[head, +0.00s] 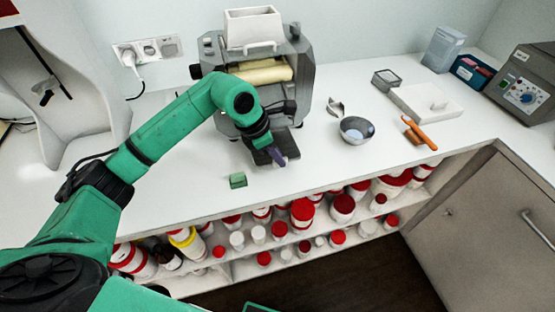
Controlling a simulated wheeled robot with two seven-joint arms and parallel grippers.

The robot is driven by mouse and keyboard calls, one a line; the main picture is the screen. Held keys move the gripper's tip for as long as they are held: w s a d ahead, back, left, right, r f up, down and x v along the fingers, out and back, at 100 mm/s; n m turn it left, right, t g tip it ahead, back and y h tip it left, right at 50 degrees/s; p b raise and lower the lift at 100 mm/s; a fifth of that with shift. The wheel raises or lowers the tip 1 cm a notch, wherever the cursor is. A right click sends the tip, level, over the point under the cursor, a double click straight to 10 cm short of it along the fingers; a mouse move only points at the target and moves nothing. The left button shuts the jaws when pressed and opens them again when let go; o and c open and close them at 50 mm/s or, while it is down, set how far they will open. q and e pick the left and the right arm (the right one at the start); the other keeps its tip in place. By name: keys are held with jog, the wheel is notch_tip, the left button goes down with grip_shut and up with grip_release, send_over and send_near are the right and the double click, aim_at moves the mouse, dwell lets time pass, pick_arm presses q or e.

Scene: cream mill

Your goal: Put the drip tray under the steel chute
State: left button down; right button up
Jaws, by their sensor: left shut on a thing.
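The dark grey drip tray (290,140) lies low at the front foot of the cream mill (304,70), on the white counter. My left gripper (276,157) reaches down from the left and is shut at the tray's front edge. The gripper and my forearm cover part of the tray. The steel chute (228,127) seems to be the grey metal part low on the mill's front, just behind my wrist and mostly hidden by it. I cannot tell how far the tray lies beneath it. My right gripper is not in view.
A green block (238,180) lies left of the gripper. A steel bowl (356,130), a small metal piece (335,107) and an orange-handled tool (420,134) lie to the right. Jars fill the shelf below the counter (320,172). The counter between gripper and bowl is clear.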

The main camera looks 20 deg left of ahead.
aim_at(278, 167)
pick_arm(q)
jog(key=f+p, duration=0.1)
jog(key=f, duration=0.1)
jog(key=f+p, duration=0.1)
jog(key=shift+w+f, duration=0.2)
jog(key=shift+f, duration=0.45)
jog(key=c, duration=1.3)
grip_release()
jog(key=shift+f, duration=0.15)
jog(key=o, duration=0.4)
